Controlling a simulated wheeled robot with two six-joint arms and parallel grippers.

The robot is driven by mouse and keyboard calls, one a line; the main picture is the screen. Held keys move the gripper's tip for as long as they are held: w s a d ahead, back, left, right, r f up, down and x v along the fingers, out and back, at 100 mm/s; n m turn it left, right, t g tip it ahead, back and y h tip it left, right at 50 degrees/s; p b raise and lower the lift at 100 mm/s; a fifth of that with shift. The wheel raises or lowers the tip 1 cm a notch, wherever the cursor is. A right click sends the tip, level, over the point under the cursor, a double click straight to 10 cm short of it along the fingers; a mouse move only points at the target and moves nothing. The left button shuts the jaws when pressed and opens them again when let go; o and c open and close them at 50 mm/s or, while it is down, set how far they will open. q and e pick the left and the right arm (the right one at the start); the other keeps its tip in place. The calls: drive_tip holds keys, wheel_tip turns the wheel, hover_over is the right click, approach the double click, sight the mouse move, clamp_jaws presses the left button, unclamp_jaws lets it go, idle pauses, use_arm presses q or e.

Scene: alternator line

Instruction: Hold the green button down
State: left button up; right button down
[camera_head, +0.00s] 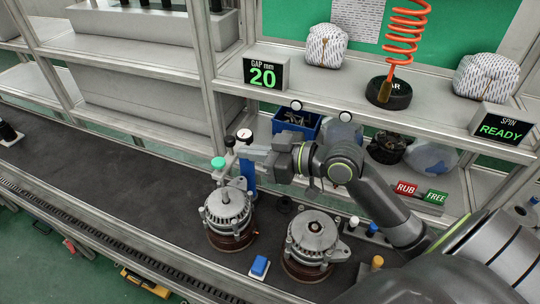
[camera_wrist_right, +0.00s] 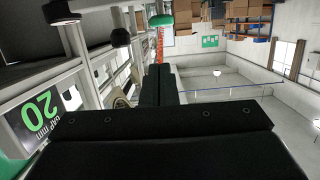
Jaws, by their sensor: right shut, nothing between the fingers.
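A round green button (camera_head: 218,163) sits atop a thin post beside the left alternator (camera_head: 230,213). It also shows in the right wrist view (camera_wrist_right: 161,19), beyond the fingertips and apart from them in the picture. My right gripper (camera_head: 246,154) is shut and empty, pointing left, just right of the green button. Its closed fingers show in the wrist view (camera_wrist_right: 159,72). A green FREE label or button (camera_head: 436,197) sits beside a red RUB one (camera_head: 405,188) at the right. My left gripper is not in view.
A dial gauge (camera_head: 244,135) and black knob (camera_head: 229,141) stand close to the right gripper. A second alternator (camera_head: 317,238) and a blue block (camera_head: 259,266) are in front. The display (camera_head: 265,74) reads GAP mm 20; another (camera_head: 500,126) reads SPIN READY.

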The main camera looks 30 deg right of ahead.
drive_tip(key=shift+v, duration=2.3)
drive_tip(key=shift+s+a, duration=0.15)
